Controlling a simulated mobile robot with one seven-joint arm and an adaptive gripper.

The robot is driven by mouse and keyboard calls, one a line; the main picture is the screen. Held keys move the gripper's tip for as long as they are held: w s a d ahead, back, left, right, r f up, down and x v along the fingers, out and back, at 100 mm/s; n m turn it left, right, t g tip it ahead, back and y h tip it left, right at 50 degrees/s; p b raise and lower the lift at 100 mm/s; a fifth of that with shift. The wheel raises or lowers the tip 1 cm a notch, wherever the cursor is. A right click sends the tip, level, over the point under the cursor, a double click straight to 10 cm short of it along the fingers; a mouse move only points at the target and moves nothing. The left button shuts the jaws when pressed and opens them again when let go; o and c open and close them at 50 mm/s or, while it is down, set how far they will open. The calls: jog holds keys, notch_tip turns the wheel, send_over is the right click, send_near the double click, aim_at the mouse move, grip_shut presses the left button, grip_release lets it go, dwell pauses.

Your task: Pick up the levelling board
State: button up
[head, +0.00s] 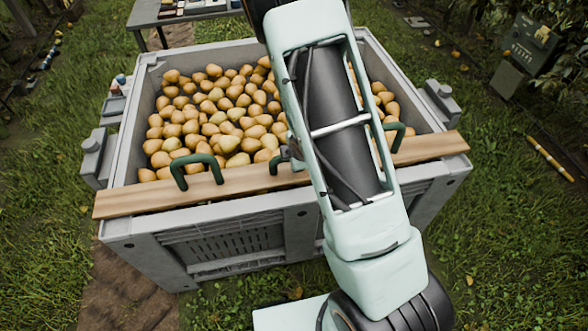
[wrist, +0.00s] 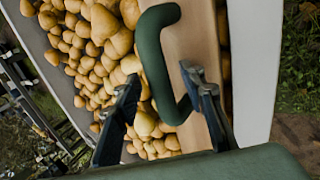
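The levelling board (head: 240,182) is a long wooden plank with green loop handles. It lies across the near part of the pear bin, its ends overhanging both side walls. A left handle (head: 197,170) and a right handle (head: 398,134) show, and another green handle part shows by my gripper (head: 288,153), mostly hidden behind my arm. In the wrist view, the board (wrist: 197,35) runs beside the pears. My gripper (wrist: 160,82) is open there, with its fingers apart on either side of a green handle (wrist: 150,50). I cannot tell whether either finger touches it.
The grey bin (head: 130,235) is full of pears (head: 220,110). Grey blocks (head: 95,155) stick out at its sides. A table (head: 150,14) with small items stands behind. A striped stick (head: 549,158) lies on the grass at right. Grass around the bin is mostly clear.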

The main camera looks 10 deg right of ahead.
jog(key=shift+w+f, duration=0.15)
jog(key=shift+f, duration=0.1)
jog(key=shift+c, duration=0.2)
grip_shut()
jog(key=shift+w+r, duration=0.1)
jog(key=shift+w, duration=0.05)
jog(key=shift+r, duration=0.1)
